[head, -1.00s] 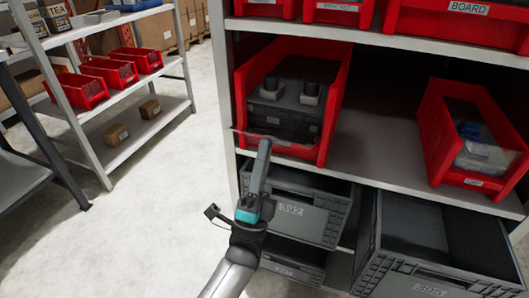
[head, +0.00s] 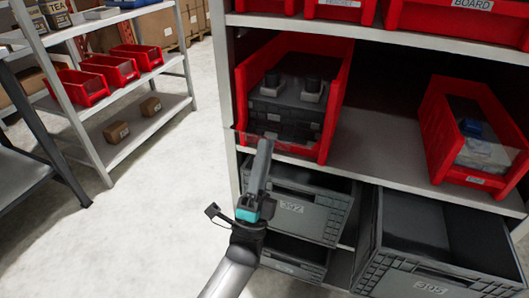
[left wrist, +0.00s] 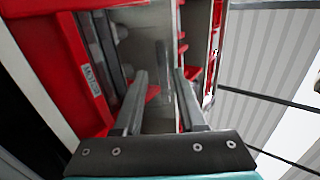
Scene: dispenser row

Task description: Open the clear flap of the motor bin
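The motor bin (head: 241,100) is a red open-fronted bin on the shelf, with dark motors (head: 285,108) inside. Its clear flap (head: 292,148) shows faintly as a see-through sheet, low across the bin's front and jutting out past its left side. My left gripper (head: 263,145) is upright just in front of the bin's lower front, its tips overlapping the flap in the picture. In the left wrist view its two fingers (left wrist: 160,85) stand apart with no solid object between them. The bin's label (left wrist: 92,80) shows to their left. I cannot tell whether the fingers touch the flap. My right gripper is out of view.
Another red bin (head: 433,135) stands to the right on the same shelf. Grey crates (head: 310,207) (head: 440,285) stand below it. More red bins line the shelf above. A rack (head: 115,150) with small red bins is at left. The floor between is clear.

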